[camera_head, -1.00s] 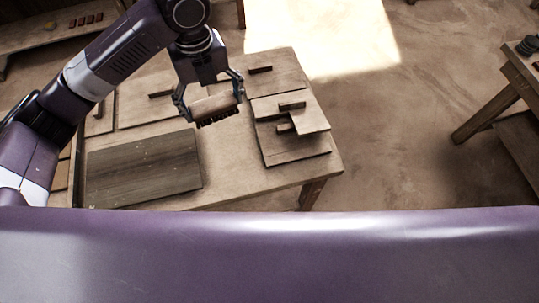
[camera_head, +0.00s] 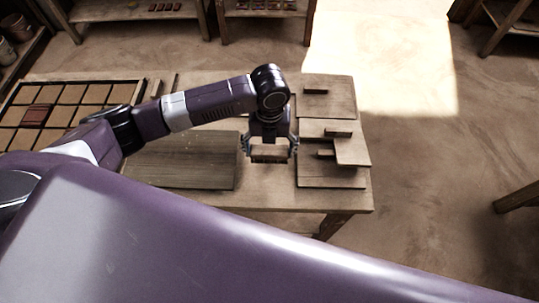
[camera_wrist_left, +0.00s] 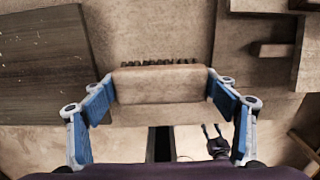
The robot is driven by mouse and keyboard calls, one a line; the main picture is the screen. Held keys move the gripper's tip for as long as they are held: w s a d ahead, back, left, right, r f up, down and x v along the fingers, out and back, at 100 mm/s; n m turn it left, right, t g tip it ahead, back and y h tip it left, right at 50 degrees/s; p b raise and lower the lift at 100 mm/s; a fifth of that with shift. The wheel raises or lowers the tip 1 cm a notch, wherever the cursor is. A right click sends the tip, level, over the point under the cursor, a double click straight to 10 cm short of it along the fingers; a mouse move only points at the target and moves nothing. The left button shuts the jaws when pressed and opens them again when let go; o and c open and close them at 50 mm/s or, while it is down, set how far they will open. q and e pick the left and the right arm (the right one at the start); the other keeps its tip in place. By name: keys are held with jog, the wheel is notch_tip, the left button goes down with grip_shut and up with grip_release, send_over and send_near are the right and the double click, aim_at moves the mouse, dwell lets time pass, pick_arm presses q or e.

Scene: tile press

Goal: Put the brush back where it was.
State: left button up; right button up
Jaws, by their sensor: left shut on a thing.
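The brush (camera_head: 269,154) is a pale wooden block with a row of dark bristles, seen clearly in the left wrist view (camera_wrist_left: 158,84). My left gripper (camera_head: 270,148) is shut on the brush, with blue finger pads at its two ends. The brush is over the table (camera_head: 270,190), in the bare strip between a dark board (camera_head: 185,165) and the stacked boards on the right. I cannot tell whether it touches the tabletop. A small dark two-pronged shape (camera_wrist_left: 214,142) low in the wrist view may be my right gripper; its opening is unclear.
Boards with small wooden handles (camera_head: 325,175) lie along the table's right side, close to the gripper. A gridded tray of tiles (camera_head: 62,95) is at the left. Shelves stand at the back. The table's front edge is bare.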

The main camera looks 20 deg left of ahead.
aim_at(269, 158)
pick_arm(q)
notch_tip(269, 158, down, 4)
jog(key=shift+f, duration=0.1)
pick_arm(e)
jog(key=shift+r, duration=0.3)
pick_arm(q)
jog(key=shift+f, duration=0.1)
pick_arm(e)
jog(key=shift+a+f, duration=0.1)
jog(key=shift+a, duration=0.1)
pick_arm(q)
jog(key=o, duration=1.2)
pick_arm(e)
jog(key=shift+a, duration=0.25)
pick_arm(q)
jog(key=shift+r+p, duration=0.2)
jog(key=shift+p, duration=0.1)
notch_tip(269, 158, up, 12)
jog(key=shift+f+b, duration=0.1)
jog(key=shift+b, duration=0.75)
pick_arm(e)
jog(key=shift+d+f, duration=0.35)
jog(key=shift+f, duration=0.4)
pick_arm(q)
jog(key=shift+s, duration=0.1)
pick_arm(e)
jog(key=shift+s, duration=0.1)
